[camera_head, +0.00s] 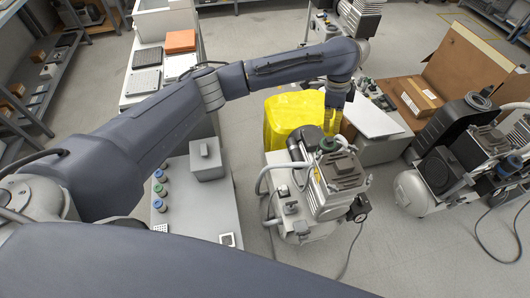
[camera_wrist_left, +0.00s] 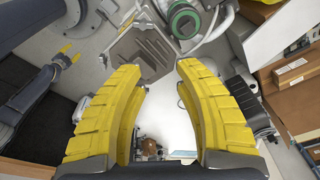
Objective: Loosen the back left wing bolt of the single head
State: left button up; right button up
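The single-head compressor stands right of the grey workbench in the head view, its grey finned head (camera_head: 342,171) on top. In the left wrist view the finned head (camera_wrist_left: 148,48) lies ahead of the fingers, beside a round green-topped part (camera_wrist_left: 184,20). No wing bolt can be made out clearly in either view. My left gripper (camera_head: 334,126) is just above and behind the head; its yellow fingers are spread with nothing between them in the left wrist view (camera_wrist_left: 160,72). My right gripper (camera_wrist_left: 69,56) shows small at the upper left there, its opening unclear.
A yellow cover (camera_head: 288,116) is behind the compressor. A grey box (camera_head: 206,160) and several small round containers sit on the workbench (camera_head: 205,210). Another compressor (camera_head: 420,190) and a cardboard box (camera_head: 418,96) are to the right. Hoses surround the single-head unit; floor is open in front.

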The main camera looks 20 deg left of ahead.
pick_arm(q)
jog(key=w+a+f+n+t+h, duration=0.2)
jog(key=w+a+f+n, duration=0.25)
jog(key=f, duration=0.35)
jog(key=w+a+f+n+t+h, duration=0.1)
jog(key=w+a+f+n, duration=0.2)
jog(key=w+f+n, duration=0.4)
jog(key=s+a+f+n+y, duration=0.1)
jog(key=s+a+f+n, duration=0.1)
jog(key=a+f, duration=0.6)
jog(key=s+a+f+n+t+y, duration=0.1)
jog(key=s+a+f+n, duration=0.2)
jog(key=a+f, duration=0.6)
jog(key=shift+s+f+n+t, duration=0.35)
jog(key=shift+s+f, duration=0.7)
jog(key=shift+f, duration=0.55)
